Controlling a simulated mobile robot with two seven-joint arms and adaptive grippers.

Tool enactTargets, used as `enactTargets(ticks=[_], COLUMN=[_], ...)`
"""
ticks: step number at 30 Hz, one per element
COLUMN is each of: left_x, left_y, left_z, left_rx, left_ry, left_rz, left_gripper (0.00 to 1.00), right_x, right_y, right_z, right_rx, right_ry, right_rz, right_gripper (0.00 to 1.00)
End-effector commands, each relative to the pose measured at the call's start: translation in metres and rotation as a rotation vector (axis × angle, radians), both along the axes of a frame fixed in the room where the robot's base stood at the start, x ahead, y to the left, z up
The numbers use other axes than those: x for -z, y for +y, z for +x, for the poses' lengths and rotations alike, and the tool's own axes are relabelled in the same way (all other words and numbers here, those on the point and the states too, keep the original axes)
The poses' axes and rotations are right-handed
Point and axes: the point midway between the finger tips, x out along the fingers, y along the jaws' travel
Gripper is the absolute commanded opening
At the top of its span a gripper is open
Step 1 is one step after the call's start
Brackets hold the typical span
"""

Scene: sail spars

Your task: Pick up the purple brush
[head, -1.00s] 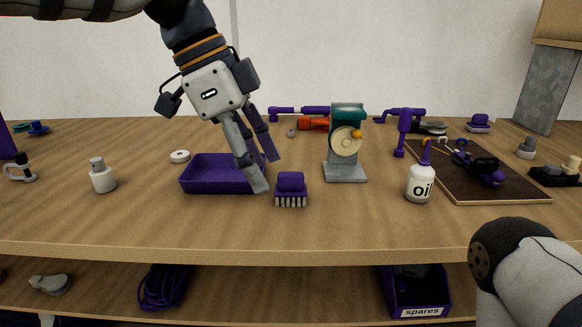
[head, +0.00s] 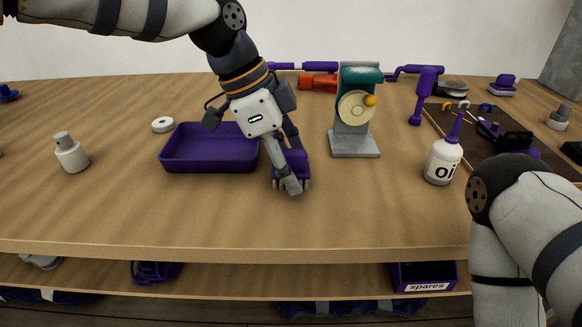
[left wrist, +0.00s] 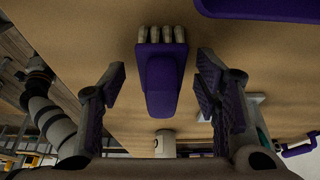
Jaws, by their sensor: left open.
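The purple brush (head: 291,164) with pale bristles stands bristles down on the wooden table, just right of the purple tray. In the head view my left gripper (head: 289,172) is down at the brush, and its fingers partly hide it. In the left wrist view the brush (left wrist: 161,75) lies between the two spread fingers of my left gripper (left wrist: 163,100), with a gap visible on each side. The left gripper is open and holds nothing. My right arm shows at the lower right, but its gripper is out of view.
A purple tray (head: 208,168) sits close on the left of the brush. A grey stand with a disc (head: 355,120) is to the right. An oil bottle (head: 443,160) stands farther right. The table in front of the brush is clear.

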Motion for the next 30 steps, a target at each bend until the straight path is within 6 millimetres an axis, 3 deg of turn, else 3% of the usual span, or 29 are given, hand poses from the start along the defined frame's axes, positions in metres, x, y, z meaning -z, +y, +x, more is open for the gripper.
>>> enactTargets(ticks=[6, 13, 14, 23, 26, 30], left_x=[0.003, 0.003, 0.003, 0.001, -0.009, -0.04], left_y=[-0.001, -0.001, -0.001, -0.001, -0.001, -0.003], left_z=[0.0, 0.0, 0.0, 0.001, 0.001, -0.007], left_rx=[-0.001, -0.001, -0.001, -0.001, -0.002, 0.001], left_ry=[0.0, 0.0, 0.0, -0.001, -0.002, -0.006], left_rz=[0.0, 0.0, 0.0, -0.001, -0.002, 0.0], left_gripper=[0.57, 0.07, 0.05, 0.05, 0.05, 0.05], right_x=[0.0, 0.0, 0.0, 0.0, 0.0, -0.002], right_y=[0.0, 0.0, 0.0, 0.0, 0.0, 0.0], right_z=[0.0, 0.0, 0.0, 0.0, -0.001, 0.002], right_rx=[0.0, 0.0, 0.0, 0.0, 0.0, 0.0], right_ry=[0.0, 0.001, 0.001, 0.001, 0.002, -0.006], right_rz=[0.0, 0.0, 0.0, 0.0, 0.0, 0.0], right_gripper=[0.4, 0.4, 0.4, 0.4, 0.4, 0.4])
